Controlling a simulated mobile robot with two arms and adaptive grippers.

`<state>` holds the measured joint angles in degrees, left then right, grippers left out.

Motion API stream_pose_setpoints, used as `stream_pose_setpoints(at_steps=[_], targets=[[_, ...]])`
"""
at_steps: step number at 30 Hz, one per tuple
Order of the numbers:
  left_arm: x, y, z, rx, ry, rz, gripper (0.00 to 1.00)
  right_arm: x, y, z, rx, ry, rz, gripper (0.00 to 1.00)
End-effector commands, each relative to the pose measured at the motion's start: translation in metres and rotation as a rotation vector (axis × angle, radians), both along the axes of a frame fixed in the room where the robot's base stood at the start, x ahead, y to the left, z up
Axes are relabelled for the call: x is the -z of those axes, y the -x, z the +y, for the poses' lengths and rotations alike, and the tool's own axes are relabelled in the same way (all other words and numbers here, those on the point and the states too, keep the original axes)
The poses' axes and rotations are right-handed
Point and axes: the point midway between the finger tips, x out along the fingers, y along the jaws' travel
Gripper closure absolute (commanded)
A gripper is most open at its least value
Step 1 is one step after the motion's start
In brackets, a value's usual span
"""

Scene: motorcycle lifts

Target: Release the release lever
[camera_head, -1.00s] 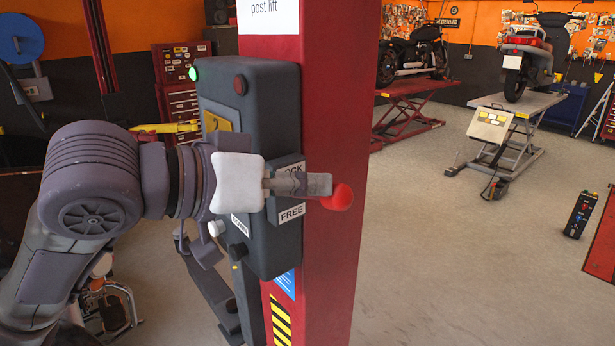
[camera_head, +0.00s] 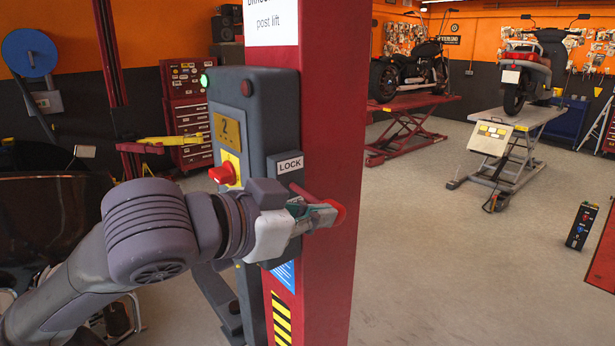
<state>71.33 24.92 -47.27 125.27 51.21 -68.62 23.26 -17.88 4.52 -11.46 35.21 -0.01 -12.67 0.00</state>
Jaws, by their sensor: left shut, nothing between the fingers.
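The release lever (camera_head: 306,194) is a thin red rod with a red round knob (camera_head: 338,211), at the side of the dark grey control box (camera_head: 257,128) on the red lift post (camera_head: 338,120). The rod slants down to the right below the LOCK label (camera_head: 290,165). My left gripper (camera_head: 325,215) is shut, its fingers pointing right just below the rod, with the tips at the knob. Touching cannot be told. The gripper hides the area below LOCK, including the FREE label. My right gripper is not in view.
The box carries a red rotary switch (camera_head: 222,174) on a yellow plate, close above my left wrist. A yellow-black striped sticker (camera_head: 281,320) is low on the post. Open floor (camera_head: 440,260) lies to the right, with motorcycle lifts behind and a small black control unit (camera_head: 581,226).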

Motion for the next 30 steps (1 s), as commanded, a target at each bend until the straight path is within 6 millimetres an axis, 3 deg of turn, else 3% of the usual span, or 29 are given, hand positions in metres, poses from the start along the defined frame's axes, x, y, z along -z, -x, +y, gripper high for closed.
stream_pose_setpoints(at_steps=[9,30], targets=[[0.015,-0.002,0.001,-0.006,-0.077,-0.115,1.00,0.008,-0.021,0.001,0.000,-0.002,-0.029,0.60],[0.015,-0.002,0.001,-0.003,-0.093,-0.140,1.00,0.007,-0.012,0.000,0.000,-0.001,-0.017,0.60]])
